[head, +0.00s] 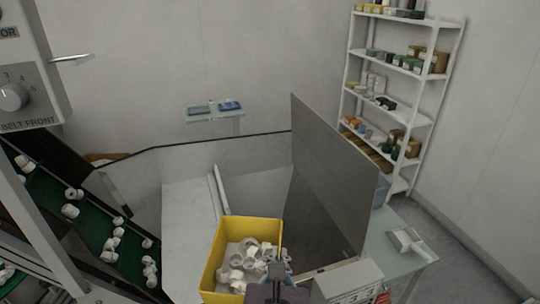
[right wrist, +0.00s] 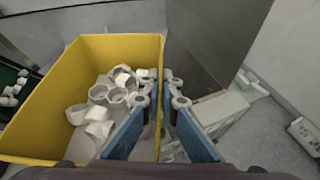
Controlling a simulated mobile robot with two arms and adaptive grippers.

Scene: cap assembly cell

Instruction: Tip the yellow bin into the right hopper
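The yellow bin (head: 213,262) is at the bottom middle of the head view, with several white caps (head: 250,254) inside. It also fills the left of the right wrist view (right wrist: 65,70). My right gripper (head: 278,268) is at the bin's right wall. In the right wrist view its blue fingers (right wrist: 161,98) stand on both sides of that wall, closed onto it. The right hopper (head: 300,215) is the grey trough behind and right of the bin, with a tall grey panel on its right. The bin hides its near part. My left gripper is out of view.
A pale divider (head: 218,190) separates the right hopper from a light trough (head: 185,205) on the left. Green belts (head: 85,225) carrying white caps are at far left. A glass table (head: 415,252) is right of the panel; a shelf rack (head: 400,117) stands behind.

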